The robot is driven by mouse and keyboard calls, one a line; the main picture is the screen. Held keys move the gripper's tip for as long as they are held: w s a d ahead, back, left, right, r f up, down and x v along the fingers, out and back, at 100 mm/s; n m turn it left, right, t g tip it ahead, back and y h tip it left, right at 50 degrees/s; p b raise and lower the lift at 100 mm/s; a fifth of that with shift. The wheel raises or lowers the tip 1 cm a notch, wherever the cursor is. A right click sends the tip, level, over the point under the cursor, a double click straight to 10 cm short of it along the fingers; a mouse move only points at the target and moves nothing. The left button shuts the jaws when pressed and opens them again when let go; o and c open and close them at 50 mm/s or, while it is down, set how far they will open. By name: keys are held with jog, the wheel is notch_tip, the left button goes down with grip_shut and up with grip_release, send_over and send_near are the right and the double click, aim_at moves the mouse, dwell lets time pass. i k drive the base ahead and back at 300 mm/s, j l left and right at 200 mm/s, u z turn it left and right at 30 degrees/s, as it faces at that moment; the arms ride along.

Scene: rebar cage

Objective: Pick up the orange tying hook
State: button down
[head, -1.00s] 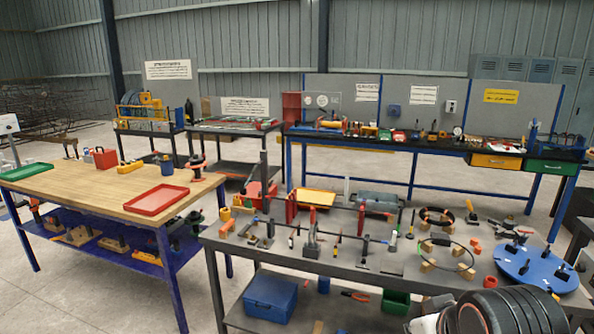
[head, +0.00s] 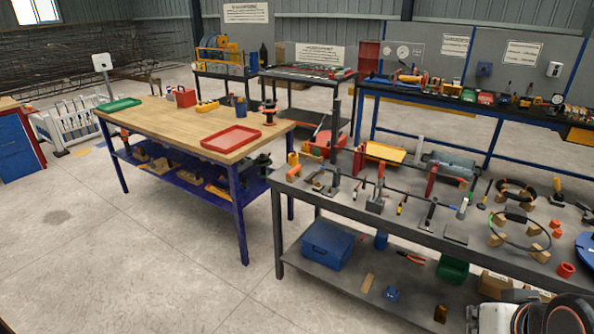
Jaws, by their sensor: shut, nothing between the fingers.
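I cannot pick out the orange tying hook for certain in the head view. Small orange items lie on the dark workbench (head: 350,210) at the right: an orange-handled tool (head: 557,186) near the right edge and an orange-red ring-shaped piece (head: 566,269) below it. Orange-handled pliers (head: 410,257) lie on this bench's lower shelf. My gripper is not in view. Only a white and black part of my arm shows at the bottom right, in front of the bench.
A wooden-topped table (head: 180,125) with a red tray (head: 231,139) and a green tray (head: 119,104) stands at the left. A long tool bench (head: 480,108) stands behind. A blue bin (head: 327,244) sits on the lower shelf. Floor at the left front is clear.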

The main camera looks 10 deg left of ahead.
aim_at(290, 173)
jog(key=i+j+u, duration=0.1)
jog(key=i+u, duration=0.25)
jog(key=u, duration=0.15)
jog(key=i+l+u, duration=0.1)
jog(key=i+u, duration=0.35)
jog(key=i+l, duration=0.2)
jog(key=i, duration=0.2)
jog(key=i+l+u, duration=0.1)
jog(key=i, duration=0.35)
jog(key=i+l+u, duration=0.1)
jog(key=i+l, duration=0.15)
jog(key=i, duration=0.15)
jog(key=i+l, duration=0.25)
jog(key=i, duration=0.2)
